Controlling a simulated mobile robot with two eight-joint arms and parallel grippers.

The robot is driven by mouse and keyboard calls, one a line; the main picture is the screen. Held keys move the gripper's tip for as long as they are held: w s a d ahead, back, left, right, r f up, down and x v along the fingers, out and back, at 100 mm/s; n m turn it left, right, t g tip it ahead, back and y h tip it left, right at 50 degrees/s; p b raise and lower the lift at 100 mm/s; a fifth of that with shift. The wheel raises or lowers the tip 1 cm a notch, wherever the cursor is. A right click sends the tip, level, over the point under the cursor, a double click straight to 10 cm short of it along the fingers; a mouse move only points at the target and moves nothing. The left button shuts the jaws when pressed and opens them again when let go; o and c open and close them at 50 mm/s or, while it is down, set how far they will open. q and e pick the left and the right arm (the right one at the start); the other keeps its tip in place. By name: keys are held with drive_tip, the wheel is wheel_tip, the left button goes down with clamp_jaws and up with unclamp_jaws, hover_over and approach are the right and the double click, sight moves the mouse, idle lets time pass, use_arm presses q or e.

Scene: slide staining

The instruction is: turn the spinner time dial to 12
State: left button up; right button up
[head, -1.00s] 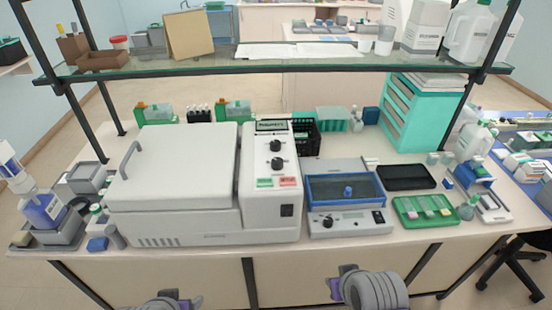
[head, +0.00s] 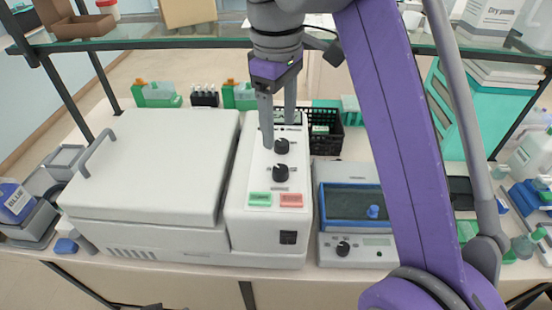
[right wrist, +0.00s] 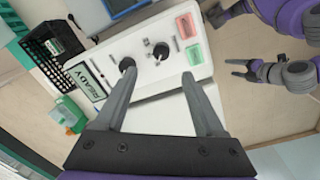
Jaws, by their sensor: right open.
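The spinner (head: 150,165) is a white box with a closed lid and a control panel on its right side. The panel has two black dials, an upper one (head: 282,146) by the display and a lower one (head: 281,172) by the buttons. Labels are too small to tell which is time. My right gripper (head: 278,135) points down, open and empty, over the upper panel. In the right wrist view, one fingertip overlaps the display-side dial (right wrist: 127,65); the other dial (right wrist: 161,51) lies between the fingertips' lines, just beyond them. Contact is unclear. My left gripper (right wrist: 236,68) is small there.
A green button (head: 259,199) and a red button (head: 291,200) sit below the dials. A black crate (head: 338,132) stands behind the panel. A blue-framed device (head: 352,205) is close on the right. The glass shelf (head: 120,42) runs behind.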

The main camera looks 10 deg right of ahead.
sight(280, 169)
wheel_tip(280, 169, down, 10)
drive_tip(key=b, duration=0.3)
drive_tip(key=shift+d+r, duration=0.15)
drive_tip(key=shift+r, duration=0.1)
drive_tip(key=shift+f+b, duration=0.35)
drive_tip(key=shift+f, duration=0.1)
clamp_jaws()
